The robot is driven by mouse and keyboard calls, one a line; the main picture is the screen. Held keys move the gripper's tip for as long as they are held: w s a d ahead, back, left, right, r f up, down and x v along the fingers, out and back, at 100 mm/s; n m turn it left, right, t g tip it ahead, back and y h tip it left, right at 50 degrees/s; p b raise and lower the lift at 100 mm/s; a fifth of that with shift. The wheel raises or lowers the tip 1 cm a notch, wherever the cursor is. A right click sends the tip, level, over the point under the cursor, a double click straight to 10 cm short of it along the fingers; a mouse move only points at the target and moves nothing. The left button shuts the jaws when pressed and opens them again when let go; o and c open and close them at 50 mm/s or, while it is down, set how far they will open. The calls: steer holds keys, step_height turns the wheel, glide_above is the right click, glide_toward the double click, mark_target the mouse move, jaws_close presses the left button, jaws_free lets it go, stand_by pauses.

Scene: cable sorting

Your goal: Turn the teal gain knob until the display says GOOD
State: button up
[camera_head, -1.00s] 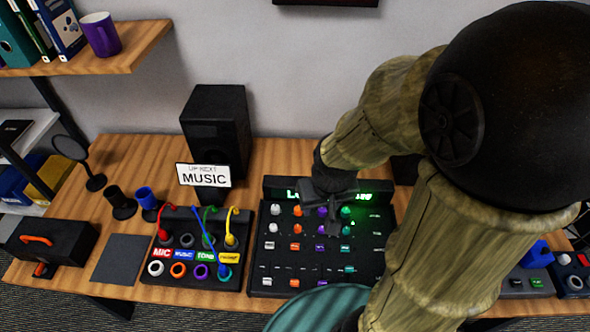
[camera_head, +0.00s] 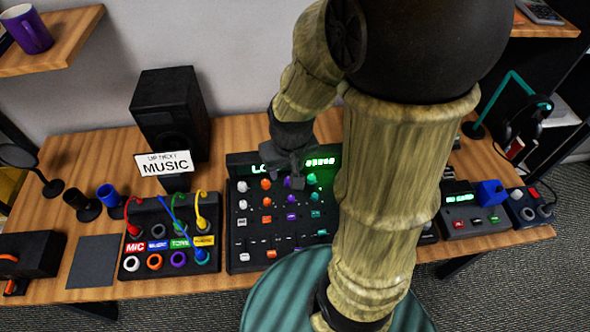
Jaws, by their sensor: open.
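The black mixer (camera_head: 240,257) stands on the desk with columns of white, orange, purple and teal knobs. The top teal knob (camera_head: 312,179) is in the right column, just below the display. The display (camera_head: 322,161) glows green; its left part reads "LO", and my gripper hides the middle. The characters on the right are too small to read surely. My gripper (camera_head: 297,182) is open and points down over the top knob row, just left of the top teal knob. I cannot tell whether it touches a knob.
A patch box (camera_head: 128,263) with coloured cables stands left of the mixer. A speaker (camera_head: 172,105) and a "MUSIC" sign (camera_head: 165,163) are behind it. My arm covers the mixer's right side.

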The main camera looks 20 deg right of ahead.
steer(key=w+d+f+g+p, duration=0.1)
steer(key=w+d+f+p, duration=0.1)
steer(key=w+d+p, duration=0.35)
steer(key=g+p, duration=0.1)
glide_above(312, 177)
steer(key=shift+y, duration=0.3)
steer(key=f, duration=0.5)
steer(key=shift+d+f, duration=0.1)
steer(key=shift+d, duration=0.25)
steer(key=shift+f, duration=0.15)
steer(key=f+p, duration=0.1)
steer(key=f, duration=0.4)
steer(key=f+p, duration=0.1)
steer(key=f, duration=0.5)
steer(key=f+p, duration=0.1)
steer(key=f, duration=0.5)
steer(key=shift+w+a+p, duration=0.1)
steer(key=shift+a+p, duration=0.25)
steer(key=c, duration=1)
steer(key=shift+f+m, duration=0.1)
steer(key=shift+m, duration=0.2)
